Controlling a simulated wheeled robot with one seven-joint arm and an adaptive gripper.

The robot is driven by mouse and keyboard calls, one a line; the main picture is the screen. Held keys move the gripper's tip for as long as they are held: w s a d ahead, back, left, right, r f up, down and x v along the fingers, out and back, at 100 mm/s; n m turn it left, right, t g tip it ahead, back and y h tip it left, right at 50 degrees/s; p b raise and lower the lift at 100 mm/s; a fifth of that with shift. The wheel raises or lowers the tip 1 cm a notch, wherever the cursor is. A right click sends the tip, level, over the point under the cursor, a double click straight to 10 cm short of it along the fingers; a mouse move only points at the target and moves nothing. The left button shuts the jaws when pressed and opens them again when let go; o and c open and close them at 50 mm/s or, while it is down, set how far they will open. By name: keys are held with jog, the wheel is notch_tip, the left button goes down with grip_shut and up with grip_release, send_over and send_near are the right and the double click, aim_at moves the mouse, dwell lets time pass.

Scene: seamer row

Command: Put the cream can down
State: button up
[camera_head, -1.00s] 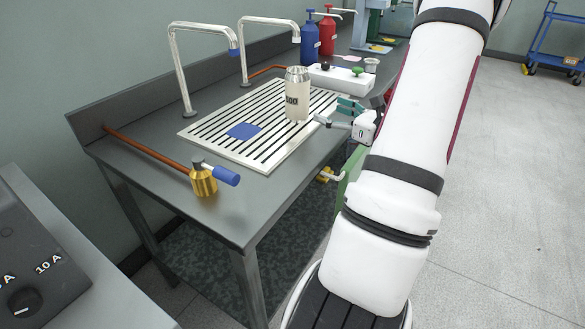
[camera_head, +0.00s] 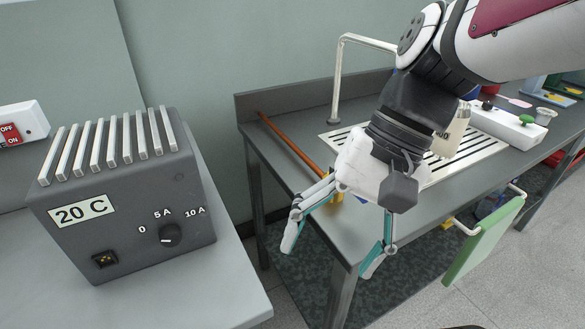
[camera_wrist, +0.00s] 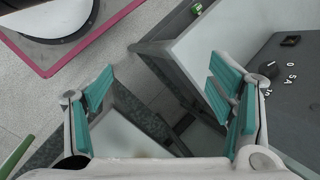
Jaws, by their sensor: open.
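The cream can (camera_head: 456,130) stands on the slatted white drain rack (camera_head: 487,147) on the grey metal bench, with dark lettering on its side. My arm hides part of the can and much of the rack. My gripper (camera_head: 330,258) is open and empty, pointing down in front of the bench's near left corner, well apart from the can. In the wrist view my gripper (camera_wrist: 160,82) shows its two teal-padded fingers spread with nothing between them. The can is not seen in the wrist view.
A grey power unit (camera_head: 125,215) with a dial sits on a separate table at left. A bent tap (camera_head: 338,80) rises behind the rack. A white box with a green knob (camera_head: 505,125) stands right of the can. A green panel (camera_head: 483,240) hangs at the bench front.

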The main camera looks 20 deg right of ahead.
jog(key=s+d+n+t+h, duration=0.1)
jog(key=s+d+n+h, duration=0.2)
jog(key=s+n+h, duration=0.2)
jog(key=shift+s+d+f+n, duration=0.3)
jog(key=shift+s+d+n, duration=0.15)
jog(key=shift+n, duration=0.35)
notch_tip(320, 180, up, 21)
jog(key=t+p, duration=0.3)
jog(key=p, duration=1.6)
jog(key=shift+a+t, duration=0.25)
jog(key=shift+t, duration=0.05)
jog(key=shift+r, duration=0.1)
